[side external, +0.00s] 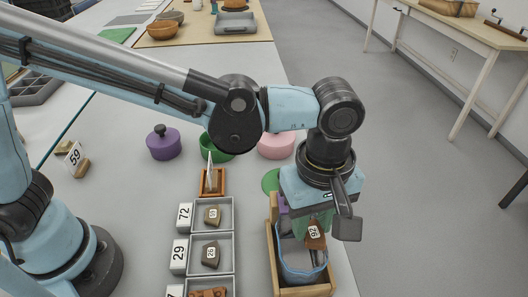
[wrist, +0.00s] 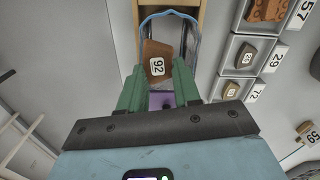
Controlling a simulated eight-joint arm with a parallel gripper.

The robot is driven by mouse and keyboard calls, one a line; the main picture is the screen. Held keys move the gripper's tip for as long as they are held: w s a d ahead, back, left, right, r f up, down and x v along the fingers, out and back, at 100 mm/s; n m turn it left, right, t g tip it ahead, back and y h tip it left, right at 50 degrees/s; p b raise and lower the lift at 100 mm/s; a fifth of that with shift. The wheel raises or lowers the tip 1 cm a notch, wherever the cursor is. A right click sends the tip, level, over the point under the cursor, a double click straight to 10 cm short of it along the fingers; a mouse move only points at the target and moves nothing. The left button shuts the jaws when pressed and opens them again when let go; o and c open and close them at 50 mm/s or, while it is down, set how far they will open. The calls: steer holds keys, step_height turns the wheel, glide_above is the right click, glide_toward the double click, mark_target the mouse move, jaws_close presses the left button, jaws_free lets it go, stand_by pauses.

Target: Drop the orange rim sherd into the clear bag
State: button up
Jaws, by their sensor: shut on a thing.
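The orange-brown sherd (side external: 311,241) carries a white label reading 92. My gripper (side external: 316,222), with green fingers, points down and is shut on it. In the wrist view the sherd (wrist: 154,50) sits between the tips of my gripper (wrist: 158,76). The clear bag (side external: 295,260) has a blue-edged mouth and hangs open in a wooden frame (side external: 273,262). The sherd is over the bag's mouth; how far above or inside it hangs I cannot tell. In the wrist view the bag's rim (wrist: 169,13) curves around the sherd.
Grey trays (side external: 234,243) with labelled sherds and number cards stand left of the frame. A small wooden holder (side external: 212,182) stands behind them. A purple lidded pot (side external: 163,143), a green bowl (side external: 217,147) and a pink pot (side external: 276,145) stand farther back.

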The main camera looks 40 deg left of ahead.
mark_target(310, 226)
steer(key=shift+f, duration=0.55)
steer(key=o, duration=1.1)
steer(key=shift+r, duration=0.15)
step_height(310, 226, up, 12)
steer(key=shift+f, duration=0.1)
steer(key=shift+a, duration=0.1)
